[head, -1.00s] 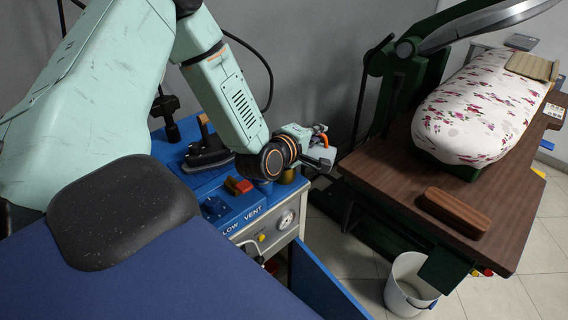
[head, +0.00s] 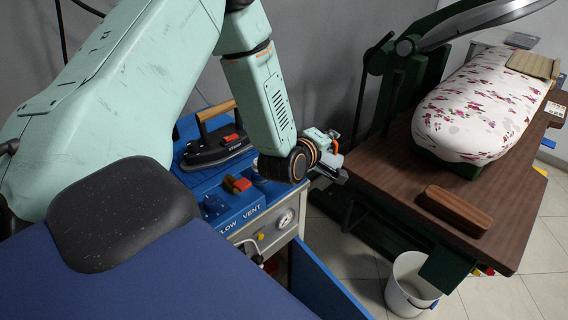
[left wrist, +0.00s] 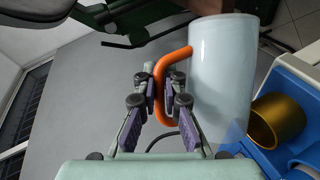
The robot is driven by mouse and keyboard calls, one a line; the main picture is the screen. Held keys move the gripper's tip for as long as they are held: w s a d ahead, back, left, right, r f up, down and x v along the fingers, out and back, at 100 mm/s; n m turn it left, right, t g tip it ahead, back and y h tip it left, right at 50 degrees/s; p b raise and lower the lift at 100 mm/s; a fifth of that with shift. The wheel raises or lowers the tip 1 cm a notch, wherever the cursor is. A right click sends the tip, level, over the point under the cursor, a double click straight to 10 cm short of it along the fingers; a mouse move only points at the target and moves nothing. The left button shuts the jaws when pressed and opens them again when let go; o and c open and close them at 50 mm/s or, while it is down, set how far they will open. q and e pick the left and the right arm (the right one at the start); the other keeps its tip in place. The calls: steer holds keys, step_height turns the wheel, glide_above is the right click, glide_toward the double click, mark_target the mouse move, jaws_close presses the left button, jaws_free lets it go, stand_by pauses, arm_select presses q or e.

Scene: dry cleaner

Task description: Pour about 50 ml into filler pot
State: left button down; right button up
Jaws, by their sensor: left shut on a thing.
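My left gripper (left wrist: 160,97) is shut on the orange handle (left wrist: 160,85) of a pale white jug (left wrist: 221,75). In the head view the gripper (head: 331,167) is at the right edge of the blue machine, with a small part of the orange handle (head: 335,144) showing. The jug's inside, liquid level and tilt cannot be made out. A brass-coloured pot (left wrist: 277,121), likely the filler pot, sits on the blue machine to the right of the jug, apart from the gripper, in the left wrist view. In the head view my arm hides it. My right gripper is not in view.
To the right, a wooden board (head: 385,165) holds a brown block (head: 458,209) and a floral pressing pad (head: 470,115). A white bucket (head: 408,285) stands on the floor.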

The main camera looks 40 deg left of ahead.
mark_target(338, 156)
arm_select(q)
steer(key=shift+d+f+m, duration=0.1)
steer(key=shift+f+m, duration=0.2)
steer(key=f+m, duration=0.1)
steer(key=d+f+m+g+y+b, duration=0.1)
steer(key=w+d+f+m, duration=0.1)
steer(key=f, duration=0.1)
steer(key=shift+d+y, duration=0.1)
steer(key=shift+y, duration=0.3)
steer(key=shift+w+d+f+g+b, duration=0.1)
steer(key=shift+f+g+b, duration=0.2)
steer(key=shift+f+g, duration=0.1)
steer(key=w+d+f+m+g+y+b, duration=0.1)
steer(key=d+f+m+y+b, duration=0.3)
steer(key=f, duration=0.4)
steer(key=shift+w+d+m+b, duration=0.45)
steer(key=shift+w+d+m, duration=0.2)
steer(key=shift+w+m, duration=0.2)
